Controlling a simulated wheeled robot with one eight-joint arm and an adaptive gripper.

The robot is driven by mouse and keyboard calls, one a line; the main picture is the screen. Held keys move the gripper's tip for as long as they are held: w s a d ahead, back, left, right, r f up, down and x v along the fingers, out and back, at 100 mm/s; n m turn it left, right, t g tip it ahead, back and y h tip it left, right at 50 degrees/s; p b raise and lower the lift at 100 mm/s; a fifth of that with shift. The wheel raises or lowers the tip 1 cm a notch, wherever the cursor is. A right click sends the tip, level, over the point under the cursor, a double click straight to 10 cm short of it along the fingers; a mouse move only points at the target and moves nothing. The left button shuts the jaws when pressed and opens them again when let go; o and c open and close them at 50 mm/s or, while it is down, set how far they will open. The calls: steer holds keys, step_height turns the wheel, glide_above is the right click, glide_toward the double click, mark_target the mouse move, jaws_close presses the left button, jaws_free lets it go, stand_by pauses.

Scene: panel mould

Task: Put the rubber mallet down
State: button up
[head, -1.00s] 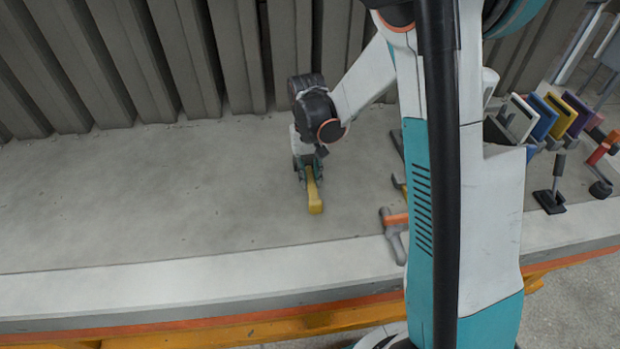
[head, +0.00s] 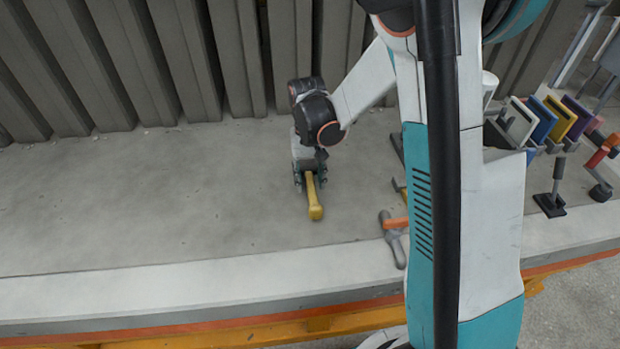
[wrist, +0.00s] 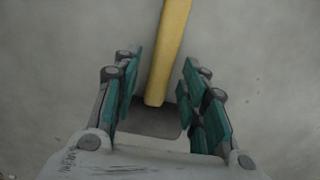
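The rubber mallet's yellow handle (head: 314,196) points toward the near edge of the grey concrete surface and looks to be resting on it. In the wrist view the handle (wrist: 168,50) runs up out of the picture. A dark grey block (wrist: 152,122) at its lower end looks like the mallet's head, partly hidden by my gripper. My gripper (wrist: 160,85) is open, with its teal-padded fingers on both sides of the handle and clear gaps between. In the head view my gripper (head: 310,184) is low over the surface, at the handle's far end.
An orange-and-grey tool (head: 394,232) lies near the front edge, partly behind my arm. A rack at right holds several coloured flat-bladed tools (head: 541,120). Ribbed grey panels (head: 170,60) stand along the back. The surface to the left is clear.

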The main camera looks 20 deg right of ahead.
mark_target(309, 177)
step_height(309, 177, up, 11)
steer(key=w+p, duration=0.1)
steer(key=p, duration=0.3)
steer(key=s+r+n+t, duration=0.1)
steer(key=s+r+t, duration=0.3)
steer(key=s, duration=0.6)
steer(key=s+r+n+t, duration=0.1)
steer(key=s+r+t, duration=0.3)
steer(key=s+r, duration=0.4)
steer(key=shift+s+a+r, duration=0.15)
steer(key=shift+s+r, duration=0.25)
steer(key=shift+s, duration=0.6)
